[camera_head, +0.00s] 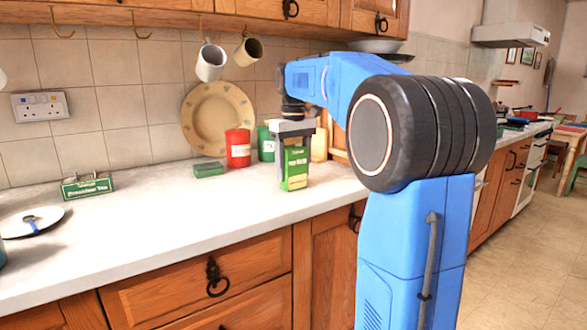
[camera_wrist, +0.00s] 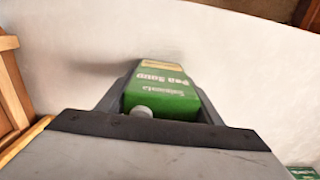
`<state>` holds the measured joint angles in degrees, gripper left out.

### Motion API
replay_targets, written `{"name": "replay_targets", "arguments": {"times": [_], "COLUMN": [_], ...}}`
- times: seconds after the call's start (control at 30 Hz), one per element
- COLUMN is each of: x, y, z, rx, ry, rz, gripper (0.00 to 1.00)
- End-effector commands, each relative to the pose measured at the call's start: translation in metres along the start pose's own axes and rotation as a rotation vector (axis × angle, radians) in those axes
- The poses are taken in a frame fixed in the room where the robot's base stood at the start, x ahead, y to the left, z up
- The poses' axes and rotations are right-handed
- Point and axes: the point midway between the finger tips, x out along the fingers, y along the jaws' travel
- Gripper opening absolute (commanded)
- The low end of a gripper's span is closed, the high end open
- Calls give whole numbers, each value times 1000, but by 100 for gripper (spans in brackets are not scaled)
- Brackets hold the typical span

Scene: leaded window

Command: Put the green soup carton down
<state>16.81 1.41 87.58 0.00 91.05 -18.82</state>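The green soup carton (camera_head: 296,170) stands upright over the white worktop, near the back wall. In the wrist view the carton (camera_wrist: 160,92) shows its green face with "Pea Soup" lettering and a pale round cap. My gripper (camera_head: 293,158) points down, with its grey fingers along both sides of the carton. In the wrist view the gripper (camera_wrist: 158,72) is shut on it. The carton's lower end is at or very close to the worktop; I cannot tell whether it touches.
A red tin (camera_head: 238,148), a green tin (camera_head: 266,144) and a low green box (camera_head: 209,169) stand left of the carton. A tea box (camera_head: 87,188) and white plate (camera_head: 32,221) lie farther left. The worktop (camera_head: 170,215) is clear in front. Mugs (camera_head: 211,64) hang above.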

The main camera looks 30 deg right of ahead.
Motion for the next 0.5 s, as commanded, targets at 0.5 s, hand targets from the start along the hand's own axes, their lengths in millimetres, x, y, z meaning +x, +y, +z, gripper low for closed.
{"name": "replay_targets", "arguments": {"times": [0.5], "x": [-11], "y": [0], "z": [-1], "rx": [0], "ry": [2], "rz": [1], "gripper": [75]}}
